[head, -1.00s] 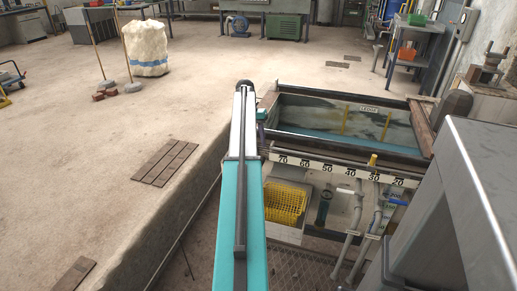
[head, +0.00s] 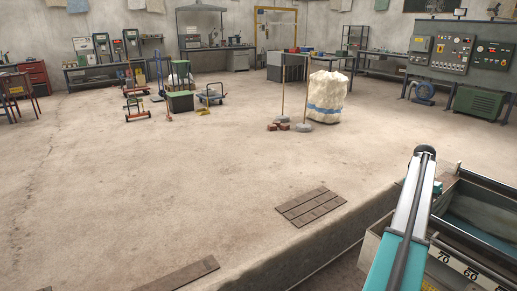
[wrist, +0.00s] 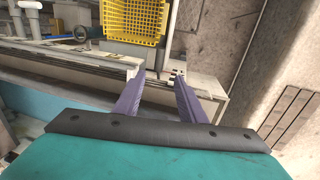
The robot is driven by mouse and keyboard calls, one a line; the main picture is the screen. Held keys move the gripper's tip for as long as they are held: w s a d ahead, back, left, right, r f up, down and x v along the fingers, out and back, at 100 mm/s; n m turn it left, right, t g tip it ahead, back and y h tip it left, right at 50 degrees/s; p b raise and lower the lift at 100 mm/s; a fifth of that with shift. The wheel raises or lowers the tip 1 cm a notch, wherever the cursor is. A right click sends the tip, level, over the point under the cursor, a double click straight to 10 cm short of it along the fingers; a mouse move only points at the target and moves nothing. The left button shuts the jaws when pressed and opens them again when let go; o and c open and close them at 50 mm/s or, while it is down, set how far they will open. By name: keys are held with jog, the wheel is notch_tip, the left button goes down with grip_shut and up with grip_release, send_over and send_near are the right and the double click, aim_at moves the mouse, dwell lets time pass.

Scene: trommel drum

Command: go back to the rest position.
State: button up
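My gripper (wrist: 160,80) shows in the wrist view as two purple-grey fingers held apart, with nothing between them. Beyond the fingertips are a pale ledge and a yellow crate (wrist: 134,20). In the head view my teal arm reaches forward at the lower right, over the edge of the tank (head: 470,262) with the numbered scale. The gripper itself is hidden there.
A raised concrete floor (head: 180,170) spreads wide and mostly clear at the left and middle. Its edge drops off beside the tank. A white bulk sack (head: 327,98), carts and a control panel (head: 461,62) stand farther back.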

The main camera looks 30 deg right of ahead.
jog(key=w+a+f+n+g+p, duration=0.15)
jog(key=w+a+f, duration=0.25)
jog(key=w+a, duration=0.4)
jog(key=w+a+f+n+t+p, duration=0.1)
jog(key=w+a+f+n+p, duration=0.1)
jog(key=w+a+f, duration=0.5)
jog(key=w+a+f+n+g+y+p, duration=0.15)
jog(key=w+a+f, duration=0.3)
jog(key=a, duration=0.85)
jog(key=w+a+f+n+g+p, duration=0.1)
jog(key=w+a+f+n+p, duration=0.4)
jog(key=a, duration=0.9)
jog(key=s+a+f+n+p, duration=0.1)
jog(key=s+a+f, duration=0.2)
jog(key=a, duration=0.4)
jog(key=s+a+f+g+h, duration=0.1)
jog(key=s+a+f, duration=0.2)
jog(key=a, duration=0.5)
jog(key=s+a+f+n+p, duration=0.1)
jog(key=s+a+f, duration=0.2)
jog(key=a, duration=0.4)
jog(key=s+a+n+p, duration=0.1)
jog(key=s+a+n, duration=0.1)
jog(key=s+a, duration=0.5)
jog(key=s+a+f+n+p, duration=0.1)
jog(key=s+a+n, duration=0.2)
jog(key=s+a, duration=0.4)
jog(key=shift+s+f+t, duration=0.2)
jog(key=shift+s+t, duration=0.2)
jog(key=shift+s, duration=2.2)
